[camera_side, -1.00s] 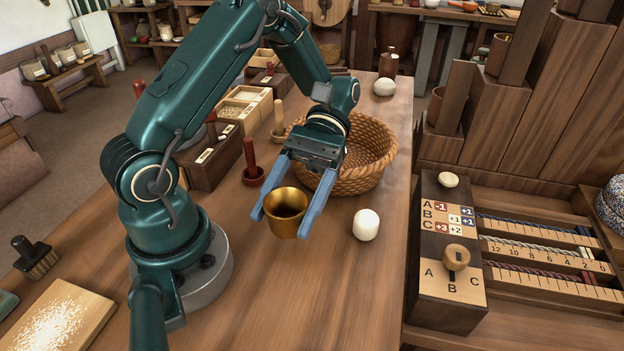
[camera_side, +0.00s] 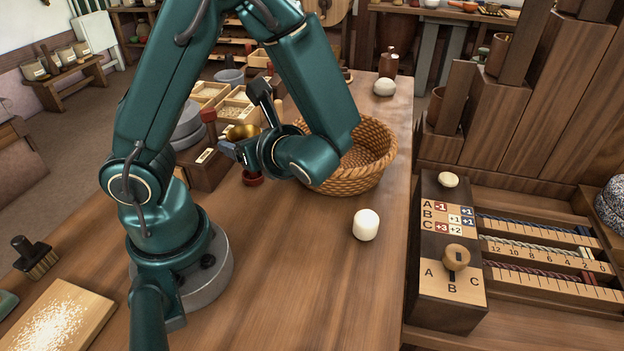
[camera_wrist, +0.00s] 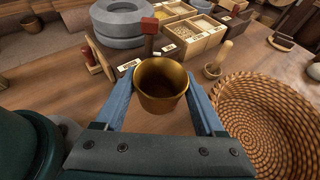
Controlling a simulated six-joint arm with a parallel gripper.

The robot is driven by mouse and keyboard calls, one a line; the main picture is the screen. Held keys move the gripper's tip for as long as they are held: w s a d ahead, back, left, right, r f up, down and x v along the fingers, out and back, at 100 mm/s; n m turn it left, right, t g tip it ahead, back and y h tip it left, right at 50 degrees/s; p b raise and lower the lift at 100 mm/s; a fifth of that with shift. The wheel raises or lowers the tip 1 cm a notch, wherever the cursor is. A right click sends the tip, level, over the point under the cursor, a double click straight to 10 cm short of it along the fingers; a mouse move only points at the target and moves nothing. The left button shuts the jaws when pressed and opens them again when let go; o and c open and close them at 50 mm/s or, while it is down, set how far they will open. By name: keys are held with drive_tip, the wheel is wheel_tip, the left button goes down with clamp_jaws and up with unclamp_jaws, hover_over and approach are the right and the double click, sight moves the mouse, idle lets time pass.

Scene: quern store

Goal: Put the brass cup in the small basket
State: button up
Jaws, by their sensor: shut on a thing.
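The brass cup (camera_wrist: 161,88) is held between the two blue fingers of my gripper (camera_wrist: 160,103) in the wrist view, its open mouth showing. In the side view the cup (camera_side: 243,132) shows partly, behind my wrist, and my gripper (camera_side: 232,150) is mostly hidden. The small basket (camera_side: 352,178) is woven and tan and stands on the bench to the right of the cup, partly covered by my arm. In the wrist view the basket (camera_wrist: 262,125) lies to the right of my gripper, and its visible inside looks empty.
A white rounded object (camera_side: 366,225) stands in front of the basket. Grey stone discs (camera_wrist: 118,20), compartmented wooden trays (camera_wrist: 192,36) and a small mortar with pestle (camera_wrist: 213,70) stand beyond the cup. A control box (camera_side: 447,250) is at the right.

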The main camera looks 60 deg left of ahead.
drive_tip(key=shift+w+a+r+m+t, duration=0.1)
drive_tip(key=shift+w+r+m+t, duration=0.15)
drive_tip(key=shift+w+t, duration=0.2)
drive_tip(key=shift+w+f+m, duration=0.1)
drive_tip(key=shift+f+m, duration=0.05)
drive_tip(key=shift+m, duration=0.1)
drive_tip(key=shift+f, duration=4.8)
drive_tip(key=o, duration=1.4)
drive_tip(key=shift+c, duration=0.2)
